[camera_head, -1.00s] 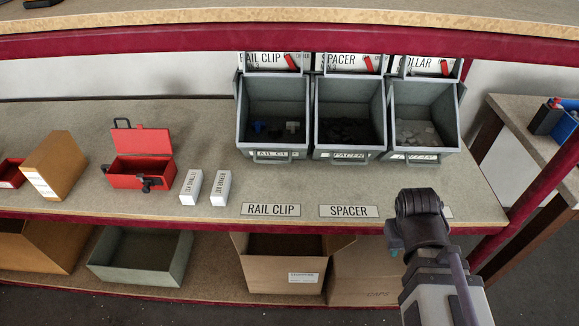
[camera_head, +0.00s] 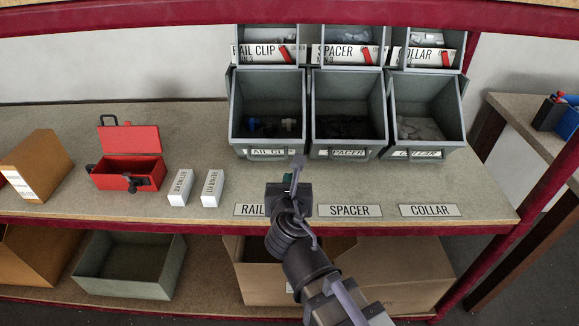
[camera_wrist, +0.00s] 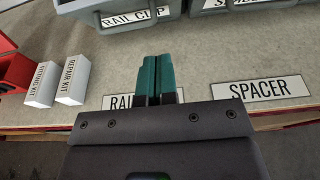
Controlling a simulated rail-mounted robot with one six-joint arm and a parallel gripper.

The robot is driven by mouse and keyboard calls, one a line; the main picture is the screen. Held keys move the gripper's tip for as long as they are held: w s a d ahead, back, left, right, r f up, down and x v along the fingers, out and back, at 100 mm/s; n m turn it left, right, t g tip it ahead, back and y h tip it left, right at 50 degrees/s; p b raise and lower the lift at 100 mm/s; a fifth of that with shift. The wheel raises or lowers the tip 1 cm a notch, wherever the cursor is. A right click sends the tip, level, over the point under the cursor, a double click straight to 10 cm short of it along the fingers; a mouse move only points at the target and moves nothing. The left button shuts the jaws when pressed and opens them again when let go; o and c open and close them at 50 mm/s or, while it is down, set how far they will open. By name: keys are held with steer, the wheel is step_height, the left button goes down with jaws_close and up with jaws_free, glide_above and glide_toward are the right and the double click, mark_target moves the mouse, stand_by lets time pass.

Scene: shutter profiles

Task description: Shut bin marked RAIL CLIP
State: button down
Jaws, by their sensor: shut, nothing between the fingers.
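The grey bin marked RAIL CLIP (camera_head: 267,138) is the left one of the lower row on the shelf. It is tilted out, its open top facing me, with blue and pale pieces inside. Its handle and label also show at the top of the wrist view (camera_wrist: 130,18). My gripper (camera_head: 297,166) is in front of this bin, a little below its handle and apart from it. In the wrist view, the two green fingertips (camera_wrist: 155,62) are together with nothing between them. My gripper hides part of the RAIL CLIP shelf label (camera_head: 250,210).
Open SPACER (camera_head: 347,143) and COLLAR (camera_head: 425,143) bins stand to the right. More bins are in the row above. Two white kit boxes (camera_head: 212,188) and an open red toolbox (camera_head: 128,175) stand to the left. The shelf front has a dark red edge (camera_head: 100,221).

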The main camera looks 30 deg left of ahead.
steer(key=b, duration=0.2)
glide_toward(290, 143)
step_height(290, 143, down, 4)
steer(key=w+a, duration=0.2)
steer(key=w, duration=0.1)
steer(key=shift+w+a+r+p, duration=0.25)
steer(key=shift+w+r+p, duration=0.15)
steer(key=shift+r+p, duration=0.2)
steer(key=shift+w+a+r+p, duration=0.25)
steer(key=shift+w+r+p, duration=0.2)
steer(key=shift+r, duration=0.1)
steer(key=shift+w+a+r, duration=0.1)
steer(key=shift+w+a, duration=0.1)
steer(key=shift+w, duration=0.15)
